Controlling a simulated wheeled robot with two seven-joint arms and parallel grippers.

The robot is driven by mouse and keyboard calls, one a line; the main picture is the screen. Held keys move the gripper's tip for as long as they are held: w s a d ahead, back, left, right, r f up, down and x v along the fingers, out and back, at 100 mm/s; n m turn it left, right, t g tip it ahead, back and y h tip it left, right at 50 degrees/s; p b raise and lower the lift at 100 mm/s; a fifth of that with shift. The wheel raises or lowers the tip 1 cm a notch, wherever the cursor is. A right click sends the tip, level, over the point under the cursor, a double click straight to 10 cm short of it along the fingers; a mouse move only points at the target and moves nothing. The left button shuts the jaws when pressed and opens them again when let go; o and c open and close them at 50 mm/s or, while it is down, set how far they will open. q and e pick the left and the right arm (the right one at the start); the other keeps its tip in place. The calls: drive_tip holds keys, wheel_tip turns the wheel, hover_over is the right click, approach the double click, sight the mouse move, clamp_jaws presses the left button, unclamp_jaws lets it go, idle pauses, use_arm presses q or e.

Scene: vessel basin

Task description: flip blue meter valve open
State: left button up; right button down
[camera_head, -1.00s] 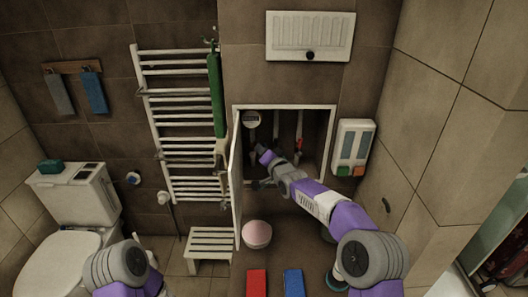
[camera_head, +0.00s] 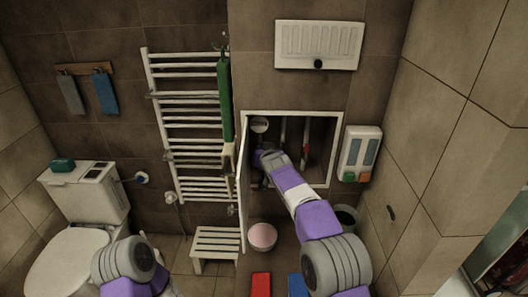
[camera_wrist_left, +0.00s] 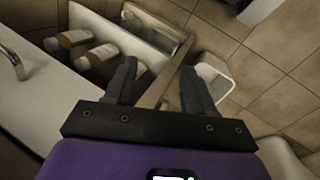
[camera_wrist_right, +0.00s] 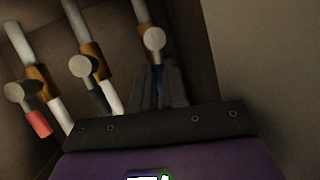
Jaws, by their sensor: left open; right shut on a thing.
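In the right wrist view a blue valve handle (camera_wrist_right: 160,84) hangs below a round grey knob on a brass fitting (camera_wrist_right: 151,36). My right gripper (camera_wrist_right: 160,90) is shut on this handle, with a finger on each side. In the head view my right arm reaches into the open wall cabinet (camera_head: 290,113), and my right gripper (camera_head: 266,160) is at its left side; the arm hides the blue handle there. My left gripper (camera_wrist_left: 158,85) is open and empty, away from the cabinet, above a drawer with bottles in its own wrist view.
A red-handled valve (camera_wrist_right: 38,122) and a dark-handled valve (camera_wrist_right: 96,101) stand left of the held one. The cabinet door (camera_head: 243,180) is open on the left.

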drive_tip(key=shift+a+r, duration=0.1)
idle(0.5)
drive_tip(key=c, duration=1.2)
unclamp_jaws()
drive_tip(key=shift+o, duration=0.2)
drive_tip(key=b+v, duration=0.2)
drive_tip(key=v, duration=0.5)
drive_tip(key=shift+s, duration=0.25)
